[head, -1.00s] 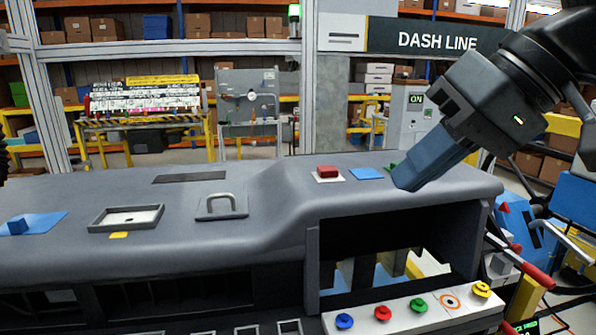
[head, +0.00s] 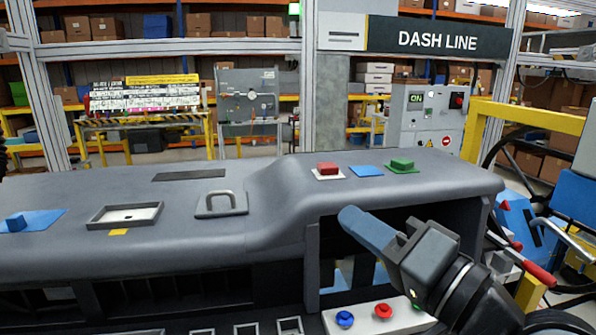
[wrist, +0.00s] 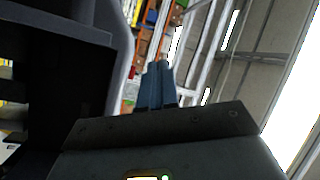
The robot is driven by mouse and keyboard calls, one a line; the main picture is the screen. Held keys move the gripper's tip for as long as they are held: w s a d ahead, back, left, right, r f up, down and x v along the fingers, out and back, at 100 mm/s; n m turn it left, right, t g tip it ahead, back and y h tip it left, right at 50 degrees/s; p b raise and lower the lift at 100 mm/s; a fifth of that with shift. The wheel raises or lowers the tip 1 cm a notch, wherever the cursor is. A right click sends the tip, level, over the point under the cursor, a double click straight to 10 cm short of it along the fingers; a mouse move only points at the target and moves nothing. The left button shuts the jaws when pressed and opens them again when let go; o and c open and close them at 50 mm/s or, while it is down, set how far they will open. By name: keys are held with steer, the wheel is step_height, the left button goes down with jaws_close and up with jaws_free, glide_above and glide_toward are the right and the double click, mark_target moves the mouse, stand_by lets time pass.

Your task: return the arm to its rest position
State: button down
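My gripper (head: 350,216) is in front of the dashboard's right part in the head view, with its blue fingers pointing up and left. My black and grey arm (head: 455,285) comes in from the lower right. In the wrist view the two blue fingers (wrist: 158,82) lie side by side, closed together, with nothing seen between them. The gripper overlaps the open bay of the grey dashboard (head: 270,215) in the picture; I see no clear contact.
On the dashboard top are a red block (head: 328,169), a blue pad (head: 366,171), a green block (head: 402,164), a handle (head: 221,204), a tray (head: 126,215) and a blue block (head: 15,224). A button panel (head: 360,320) stands below. Above the dashboard is free room.

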steer(key=s+d+f+m+t+h, duration=0.15)
steer(key=s+d+f+h, duration=0.3)
steer(key=s+f, duration=0.45)
steer(key=s+d+f+m+h, duration=0.3)
steer(key=s+f+h, duration=0.35)
steer(key=f, duration=0.35)
steer(key=s+d+f+n+g, duration=0.1)
steer(key=s+d+n, duration=0.2)
steer(key=s, duration=0.7)
steer(key=s+d+f+n+g+h, duration=0.1)
steer(key=s+d+n, duration=0.2)
steer(key=s, duration=0.8)
steer(key=shift+s+d+f+n+b, duration=0.25)
steer(key=shift+s+f+n+b, duration=0.1)
steer(key=shift+n, duration=0.8)
